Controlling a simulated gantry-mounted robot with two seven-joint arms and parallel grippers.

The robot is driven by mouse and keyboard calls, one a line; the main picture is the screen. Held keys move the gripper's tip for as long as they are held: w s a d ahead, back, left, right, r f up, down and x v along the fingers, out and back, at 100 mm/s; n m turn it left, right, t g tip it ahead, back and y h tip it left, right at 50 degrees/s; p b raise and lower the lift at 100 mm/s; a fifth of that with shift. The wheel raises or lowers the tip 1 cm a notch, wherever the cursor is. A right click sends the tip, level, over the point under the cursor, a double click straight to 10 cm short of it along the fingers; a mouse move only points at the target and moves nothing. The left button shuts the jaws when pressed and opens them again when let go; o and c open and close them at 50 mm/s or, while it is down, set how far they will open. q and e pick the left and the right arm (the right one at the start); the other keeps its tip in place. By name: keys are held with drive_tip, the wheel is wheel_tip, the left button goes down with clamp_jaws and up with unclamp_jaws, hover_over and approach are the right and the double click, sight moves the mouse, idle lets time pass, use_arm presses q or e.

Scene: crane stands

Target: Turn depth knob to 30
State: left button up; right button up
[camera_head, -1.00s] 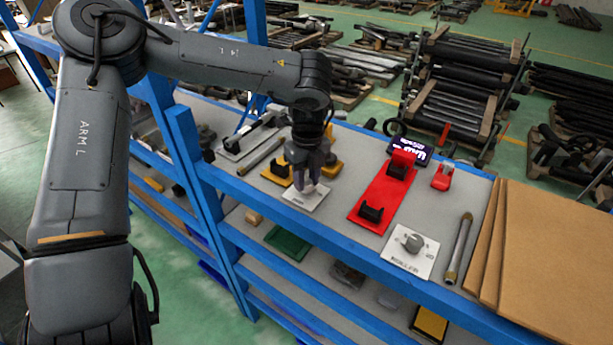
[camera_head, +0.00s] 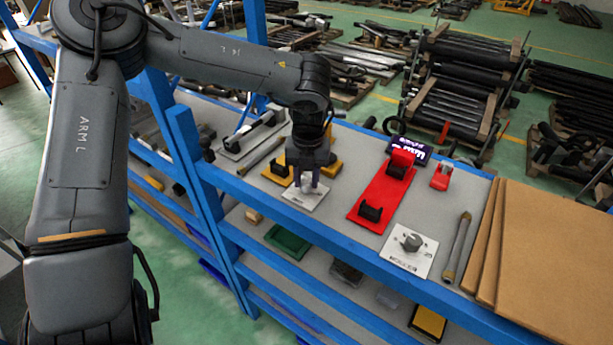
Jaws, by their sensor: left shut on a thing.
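My left gripper (camera_head: 307,183) reaches straight down from the end of its arm onto a small white plate (camera_head: 318,196) on the grey shelf top. It is shut on the knob of this plate, which the fingers mostly hide. The plate's lettering is too small to read, so I cannot read a dial value. A second white plate (camera_head: 398,259) with an uncovered grey knob (camera_head: 412,242) lies further right near the front edge. My right gripper is not in view.
A red base (camera_head: 380,196) with black holders stands right of my gripper. Yellow blocks (camera_head: 277,171) are close behind and left of it. A metal rod (camera_head: 456,246) and brown boards (camera_head: 545,255) lie at the right. A blue rail (camera_head: 340,239) runs along the front.

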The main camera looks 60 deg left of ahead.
sight(308, 181)
use_arm(q)
drive_tip(key=shift+d+r, duration=0.1)
idle(0.3)
drive_tip(key=o, duration=1)
drive_tip(key=shift+o, duration=0.2)
wheel_tip(308, 181, up, 11)
drive_tip(key=b, duration=0.1)
drive_tip(key=shift+b, duration=0.4)
